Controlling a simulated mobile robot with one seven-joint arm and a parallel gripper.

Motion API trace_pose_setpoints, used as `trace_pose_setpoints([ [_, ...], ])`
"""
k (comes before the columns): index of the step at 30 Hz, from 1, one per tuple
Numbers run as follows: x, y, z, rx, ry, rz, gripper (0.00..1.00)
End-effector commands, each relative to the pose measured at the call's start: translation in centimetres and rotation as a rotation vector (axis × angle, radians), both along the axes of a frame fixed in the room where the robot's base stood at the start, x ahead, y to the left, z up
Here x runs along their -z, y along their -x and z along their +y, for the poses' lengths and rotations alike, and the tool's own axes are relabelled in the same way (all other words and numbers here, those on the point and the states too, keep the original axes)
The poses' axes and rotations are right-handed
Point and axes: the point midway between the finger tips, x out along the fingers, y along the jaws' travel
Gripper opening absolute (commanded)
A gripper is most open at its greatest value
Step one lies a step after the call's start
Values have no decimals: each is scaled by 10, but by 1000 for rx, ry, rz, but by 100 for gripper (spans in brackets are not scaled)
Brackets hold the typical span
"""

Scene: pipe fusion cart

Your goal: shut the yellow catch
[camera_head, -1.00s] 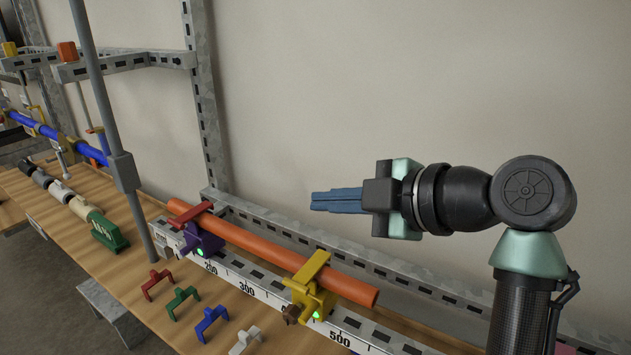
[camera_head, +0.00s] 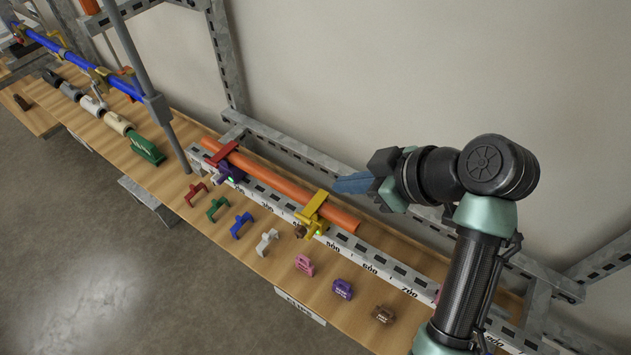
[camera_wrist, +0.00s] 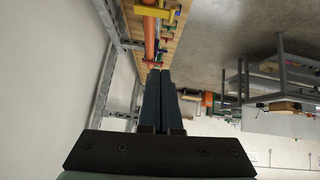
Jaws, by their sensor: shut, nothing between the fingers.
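The yellow catch (camera_head: 313,206) sits on a yellow clamp near the right end of an orange pipe (camera_head: 275,183), its flat bar lying across the pipe's top. I cannot tell whether it is fully latched. A green light and a small brown knob (camera_head: 299,232) show at the clamp's front. In the wrist view the catch (camera_wrist: 152,12) is at the top, beyond the fingertips. My gripper (camera_head: 337,185) has its blue fingers together and empty, pointing left. In the picture it is just above and right of the catch, apparently apart from it.
A purple clamp with a red bar (camera_head: 222,160) holds the pipe farther left. Several coloured clips, including a blue one (camera_head: 241,225) and a pink one (camera_head: 305,265), stand along the wooden bench (camera_head: 265,265). A grey upright post (camera_head: 150,90) rises at left. The wall is behind.

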Motion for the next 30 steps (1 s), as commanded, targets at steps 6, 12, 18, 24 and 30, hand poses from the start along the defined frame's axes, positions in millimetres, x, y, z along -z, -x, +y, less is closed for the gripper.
trace_pose_setpoints([
  [6,17,-10,15,-2,-3,8,0],
  [12,46,-30,38,-2,-4,7,0],
  [18,77,-46,54,1,-2,8,0],
  [24,102,-48,52,1,-2,3,0],
  [30,110,-48,51,-1,0,1,0],
])
